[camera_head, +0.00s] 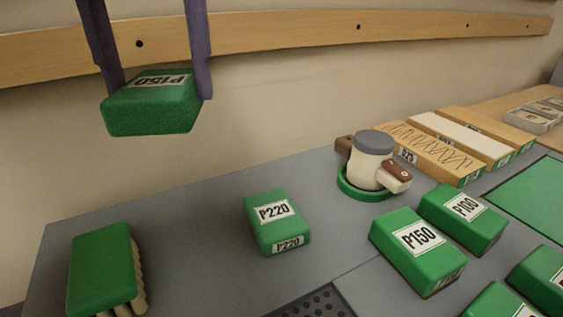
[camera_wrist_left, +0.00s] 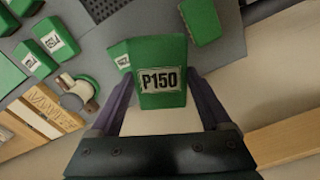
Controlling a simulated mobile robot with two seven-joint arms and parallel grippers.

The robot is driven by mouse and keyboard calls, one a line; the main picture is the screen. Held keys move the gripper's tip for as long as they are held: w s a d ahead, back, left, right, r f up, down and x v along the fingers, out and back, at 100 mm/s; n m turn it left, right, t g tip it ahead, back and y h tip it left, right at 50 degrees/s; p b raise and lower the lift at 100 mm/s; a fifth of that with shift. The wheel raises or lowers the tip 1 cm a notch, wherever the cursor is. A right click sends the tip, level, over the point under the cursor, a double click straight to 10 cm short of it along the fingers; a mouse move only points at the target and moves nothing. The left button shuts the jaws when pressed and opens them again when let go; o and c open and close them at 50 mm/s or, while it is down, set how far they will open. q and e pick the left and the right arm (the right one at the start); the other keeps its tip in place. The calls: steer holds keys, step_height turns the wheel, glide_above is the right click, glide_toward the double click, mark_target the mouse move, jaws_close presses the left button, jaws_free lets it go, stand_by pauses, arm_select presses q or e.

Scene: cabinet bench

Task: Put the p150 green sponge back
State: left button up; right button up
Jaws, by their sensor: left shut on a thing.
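My left gripper (camera_head: 153,92) is shut on a green sponge (camera_head: 150,112) labelled P150. It holds the sponge in the air at the upper left of the head view, above the bench and in front of the wall. The held sponge also shows in the left wrist view (camera_wrist_left: 161,58), between the two purple fingers. A second green block (camera_head: 417,250) labelled P150 rests on the bench at the right. A green P220 block (camera_head: 273,222) stands on the grey bench below and right of the held sponge. My right gripper is not in view.
A green brush (camera_head: 100,268) with pale bristles lies at the bench's left end. A P180 block (camera_head: 463,217), a jar (camera_head: 373,158) in a green ring and labelled boards (camera_head: 432,152) stand to the right. Bare grey bench (camera_head: 190,235) lies between brush and P220.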

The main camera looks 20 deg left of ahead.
arm_select(q)
steer(key=f, duration=0.7)
steer(key=f+b, duration=0.1)
steer(key=f, duration=0.6)
steer(key=shift+s+d+f, duration=0.1)
steer(key=shift+d+f, duration=0.1)
steer(key=shift+f, duration=0.05)
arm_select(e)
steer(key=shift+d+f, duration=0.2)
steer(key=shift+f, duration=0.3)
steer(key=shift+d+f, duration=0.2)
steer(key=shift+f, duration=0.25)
arm_select(q)
steer(key=shift+f+b, duration=0.4)
steer(key=shift+f, duration=2)
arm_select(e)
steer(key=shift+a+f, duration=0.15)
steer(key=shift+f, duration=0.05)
